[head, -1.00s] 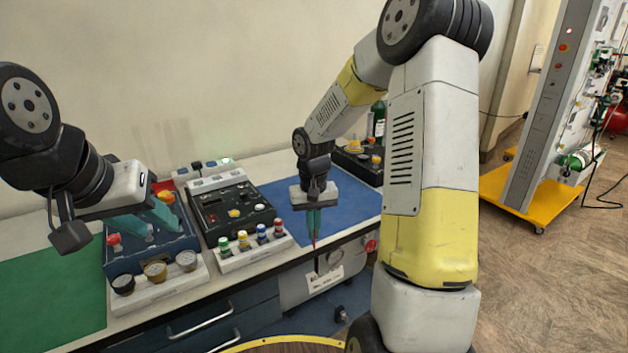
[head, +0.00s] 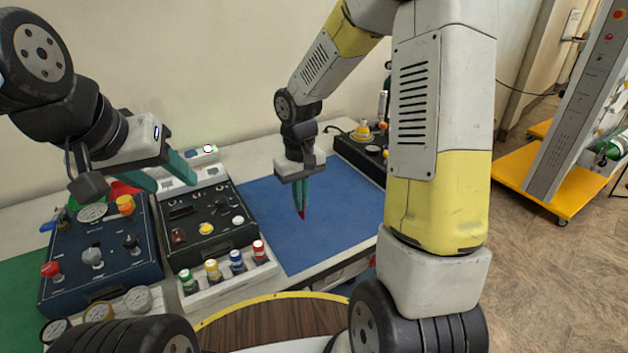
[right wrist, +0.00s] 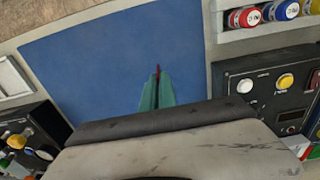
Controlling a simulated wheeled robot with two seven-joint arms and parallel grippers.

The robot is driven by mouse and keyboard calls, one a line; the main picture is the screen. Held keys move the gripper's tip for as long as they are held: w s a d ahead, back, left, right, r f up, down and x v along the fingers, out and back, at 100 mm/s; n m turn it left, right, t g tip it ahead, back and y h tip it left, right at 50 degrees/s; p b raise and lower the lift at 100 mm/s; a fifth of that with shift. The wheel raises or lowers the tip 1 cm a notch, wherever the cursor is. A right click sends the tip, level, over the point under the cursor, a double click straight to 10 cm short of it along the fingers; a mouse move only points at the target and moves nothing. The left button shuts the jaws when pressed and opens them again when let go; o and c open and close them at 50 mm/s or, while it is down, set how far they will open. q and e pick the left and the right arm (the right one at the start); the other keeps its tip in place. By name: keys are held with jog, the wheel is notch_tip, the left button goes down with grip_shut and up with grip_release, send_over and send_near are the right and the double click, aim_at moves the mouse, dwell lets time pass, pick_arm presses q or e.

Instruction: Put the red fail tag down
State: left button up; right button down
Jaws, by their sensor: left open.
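The red fail tag (head: 302,215) shows only as a small thin red piece at the tips of my right gripper (head: 303,204). That gripper is shut on it and points down over the blue mat (head: 345,200). In the right wrist view, the tag (right wrist: 157,69) sticks out past the closed teal fingers (right wrist: 158,88) against the blue mat (right wrist: 110,50). I cannot tell whether the tag touches the mat. Most of the tag is hidden between the fingers. My left gripper (head: 175,186) is open and empty, above the back of the panels on the left.
A black panel box (head: 215,212) with several coloured caps in front stands left of the blue mat. A dark blue gauge panel (head: 100,262) stands further left. Another black device (head: 360,150) sits behind the mat on the right. The mat around the tag is clear.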

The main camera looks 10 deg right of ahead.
jog(key=w+d, duration=0.5)
jog(key=w+d+f, duration=0.1)
jog(key=w+d, duration=0.1)
jog(key=d, duration=0.1)
jog(key=shift+w, duration=0.35)
jog(key=shift+w+f, duration=0.1)
jog(key=shift+f, duration=1.7)
jog(key=c, duration=2.1)
grip_release()
jog(key=shift+f, duration=0.15)
jog(key=o, duration=0.4)
